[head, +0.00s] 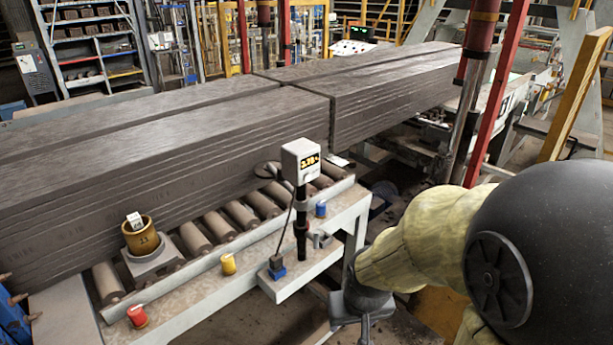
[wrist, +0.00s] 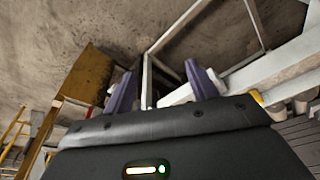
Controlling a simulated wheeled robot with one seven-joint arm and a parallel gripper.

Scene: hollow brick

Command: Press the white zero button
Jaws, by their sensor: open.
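I cannot make out a white zero button for certain in either view. A small blue-based piece (head: 277,268) with a grey top sits at the foot of that post, beside a cable. My gripper (head: 364,318) hangs right of the bench end, apart from the display box and the post. In the wrist view my gripper (wrist: 160,85) has its two purple fingers spread, with nothing between them.
Red (head: 137,316), yellow (head: 228,264) and blue (head: 320,209) knobs line the bench rail (head: 190,290). A brass cup (head: 141,236) with a white tag stands on a small grey block. Long grey clay columns (head: 170,150) lie behind the rollers. A yellow post (head: 575,80) rises at right.

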